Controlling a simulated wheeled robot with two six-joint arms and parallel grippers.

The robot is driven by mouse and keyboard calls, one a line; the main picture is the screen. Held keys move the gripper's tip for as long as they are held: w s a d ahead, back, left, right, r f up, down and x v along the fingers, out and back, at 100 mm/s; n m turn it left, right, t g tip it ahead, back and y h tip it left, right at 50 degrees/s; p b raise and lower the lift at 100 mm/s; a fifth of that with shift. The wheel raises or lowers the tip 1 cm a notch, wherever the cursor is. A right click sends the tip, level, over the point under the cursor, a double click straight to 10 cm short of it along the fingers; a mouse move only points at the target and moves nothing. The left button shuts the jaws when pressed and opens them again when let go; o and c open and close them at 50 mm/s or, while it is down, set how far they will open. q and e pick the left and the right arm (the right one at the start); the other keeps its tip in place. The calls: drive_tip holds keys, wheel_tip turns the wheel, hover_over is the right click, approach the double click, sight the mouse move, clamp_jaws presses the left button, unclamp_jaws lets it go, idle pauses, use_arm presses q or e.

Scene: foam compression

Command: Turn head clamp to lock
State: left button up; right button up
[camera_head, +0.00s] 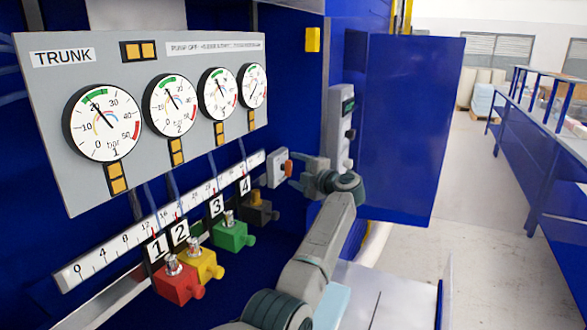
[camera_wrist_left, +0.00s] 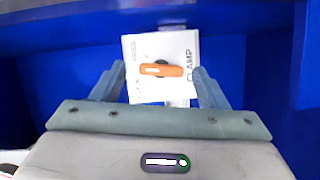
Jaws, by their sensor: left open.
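The head clamp switch is a white plate (camera_head: 274,170) with an orange handle (camera_head: 286,167) on the blue machine wall. In the left wrist view the handle (camera_wrist_left: 168,70) lies nearly crosswise on the plate (camera_wrist_left: 150,45), which carries sideways lettering reading CLAMP. My left gripper (camera_head: 294,174) is in front of the switch. Its fingers are apart, one on each side of the handle in the wrist view (camera_wrist_left: 160,74), with visible gaps to the handle. I cannot tell how far the fingertips are from the plate. My right gripper is not in view.
A grey panel marked TRUNK (camera_head: 60,110) holds several gauges at the left. Below it are a white scale (camera_head: 75,270) and numbered valves, red (camera_head: 178,284), yellow, green and dark. A blue cabinet door (camera_head: 410,130) stands right of my arm. Open floor lies further right.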

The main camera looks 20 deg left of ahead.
use_arm(q)
drive_tip(key=shift+x, duration=0.85)
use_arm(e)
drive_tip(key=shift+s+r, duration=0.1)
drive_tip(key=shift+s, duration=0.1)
use_arm(q)
drive_tip(key=shift+d+f, duration=0.1)
drive_tip(key=shift+c, duration=0.7)
drive_tip(key=c, duration=0.8)
drive_tip(key=shift+f+b, duration=0.2)
drive_tip(key=shift+b, duration=0.25)
drive_tip(key=shift+c, duration=0.2)
use_arm(e)
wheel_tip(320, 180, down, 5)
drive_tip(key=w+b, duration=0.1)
drive_tip(key=b, duration=0.3)
use_arm(q)
drive_tip(key=n+y+b, duration=0.1)
drive_tip(key=n+b, duration=0.1)
drive_tip(key=n, duration=0.2)
drive_tip(key=shift+r+t, duration=0.15)
drive_tip(key=shift+t, duration=0.25)
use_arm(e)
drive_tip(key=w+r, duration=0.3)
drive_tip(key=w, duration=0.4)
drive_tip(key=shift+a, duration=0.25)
